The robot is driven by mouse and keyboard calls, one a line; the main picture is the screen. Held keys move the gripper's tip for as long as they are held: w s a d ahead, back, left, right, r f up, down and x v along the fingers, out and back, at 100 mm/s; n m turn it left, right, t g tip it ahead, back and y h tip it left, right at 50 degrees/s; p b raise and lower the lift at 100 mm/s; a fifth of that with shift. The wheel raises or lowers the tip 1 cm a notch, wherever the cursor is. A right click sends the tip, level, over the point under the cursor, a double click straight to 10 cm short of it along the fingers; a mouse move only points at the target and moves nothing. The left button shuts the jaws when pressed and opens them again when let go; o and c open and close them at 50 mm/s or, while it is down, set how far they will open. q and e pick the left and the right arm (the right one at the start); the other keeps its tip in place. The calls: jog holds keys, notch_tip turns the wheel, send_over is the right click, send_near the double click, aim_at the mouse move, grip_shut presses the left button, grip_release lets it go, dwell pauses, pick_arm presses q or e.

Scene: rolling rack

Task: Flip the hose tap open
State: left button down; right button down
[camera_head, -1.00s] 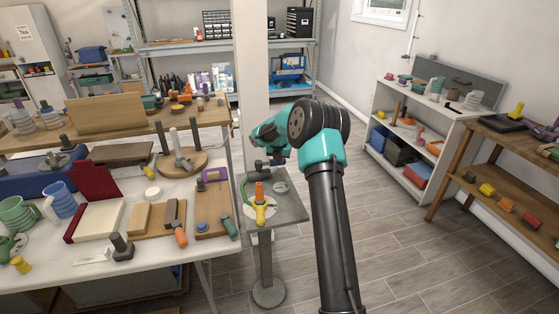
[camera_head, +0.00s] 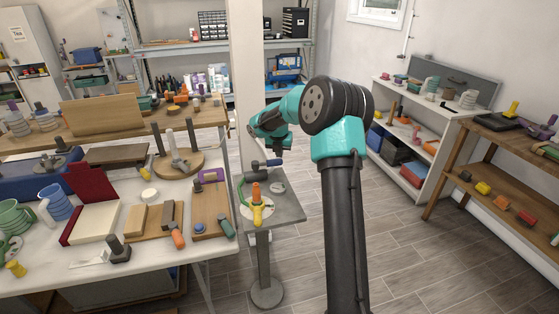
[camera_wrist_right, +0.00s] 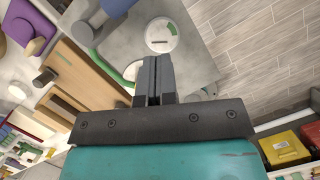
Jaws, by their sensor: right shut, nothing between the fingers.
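A grey fitting with a dark blue lever (camera_head: 272,162), which looks like the hose tap, stands at the back of a small grey pedestal stand (camera_head: 290,211). A blue-grey piece (camera_wrist_right: 88,30), probably part of it, shows at the upper left of the right wrist view. My left gripper is out of view.
A white workbench (camera_head: 120,268) with boards, mugs and tools stands close left of the stand. A pale post (camera_head: 248,90) rises behind it. Shelves with bins (camera_head: 412,174) stand at the right. The floor between is clear.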

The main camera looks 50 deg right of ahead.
jog(key=v, duration=0.3)
jog(key=shift+s+r, duration=0.15)
jog(key=shift+r, duration=0.15)
